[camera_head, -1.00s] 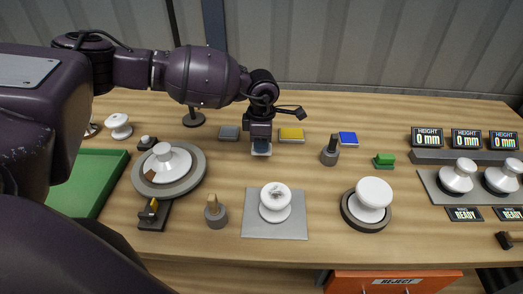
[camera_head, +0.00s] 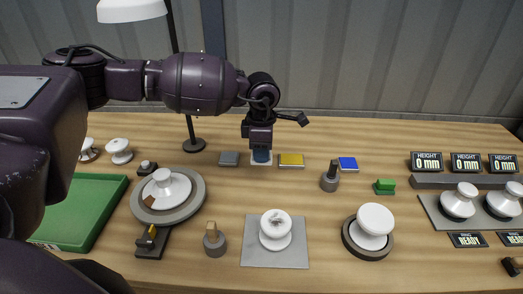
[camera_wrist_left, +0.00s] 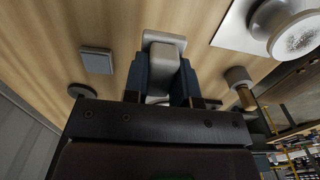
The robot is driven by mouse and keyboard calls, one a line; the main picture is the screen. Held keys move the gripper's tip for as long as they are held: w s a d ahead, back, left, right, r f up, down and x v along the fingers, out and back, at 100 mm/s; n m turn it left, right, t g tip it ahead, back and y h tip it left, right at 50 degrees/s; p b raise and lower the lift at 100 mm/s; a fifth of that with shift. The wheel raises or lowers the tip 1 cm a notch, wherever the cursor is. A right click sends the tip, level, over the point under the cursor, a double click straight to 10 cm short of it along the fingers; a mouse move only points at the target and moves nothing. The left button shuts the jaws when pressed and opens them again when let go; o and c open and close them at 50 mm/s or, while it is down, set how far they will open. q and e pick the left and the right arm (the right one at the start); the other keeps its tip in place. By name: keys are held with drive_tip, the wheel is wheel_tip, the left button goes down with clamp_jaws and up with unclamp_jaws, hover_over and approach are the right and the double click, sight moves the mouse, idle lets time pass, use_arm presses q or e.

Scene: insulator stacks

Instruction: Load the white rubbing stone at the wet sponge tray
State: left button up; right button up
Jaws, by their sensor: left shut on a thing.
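My left gripper (camera_head: 261,156) is shut on the white rubbing stone (camera_head: 261,163), between the grey block and the yellow pad on the table. In the left wrist view the pale stone (camera_wrist_left: 164,42) sits between the two dark blue fingers and sticks out past their tips. I cannot tell how high it is above the table. The yellow pad (camera_head: 291,160) and a blue pad (camera_head: 347,164) lie to the right; I cannot tell which is the wet sponge tray. My right gripper is not in view.
A grey block (camera_head: 229,158) lies close left. A white insulator stands on a grey mat (camera_head: 255,255) in front. A lamp base (camera_head: 194,145) is behind left.

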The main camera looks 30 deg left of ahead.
use_arm(q)
drive_tip(key=w+d+b, duration=0.2)
drive_tip(key=w, duration=0.2)
drive_tip(key=w+d+f+b, duration=0.1)
drive_tip(key=w+d+b, duration=0.1)
drive_tip(key=w, duration=0.3)
drive_tip(key=w+d+f+b, duration=0.1)
drive_tip(key=w+d+b, duration=0.1)
drive_tip(key=w+b, duration=0.1)
drive_tip(key=shift+w+d+f, duration=0.15)
drive_tip(key=shift+w+d, duration=0.1)
drive_tip(key=shift+w, duration=0.4)
drive_tip(key=a, duration=0.3)
drive_tip(key=shift+w+a+f+b, duration=0.1)
drive_tip(key=shift+w+f+b, duration=0.15)
drive_tip(key=shift+b, duration=0.1)
wheel_tip(320, 180, down, 3)
drive_tip(key=shift+f+b, duration=0.1)
drive_tip(key=shift+b, duration=0.4)
drive_tip(key=shift+f, duration=0.6)
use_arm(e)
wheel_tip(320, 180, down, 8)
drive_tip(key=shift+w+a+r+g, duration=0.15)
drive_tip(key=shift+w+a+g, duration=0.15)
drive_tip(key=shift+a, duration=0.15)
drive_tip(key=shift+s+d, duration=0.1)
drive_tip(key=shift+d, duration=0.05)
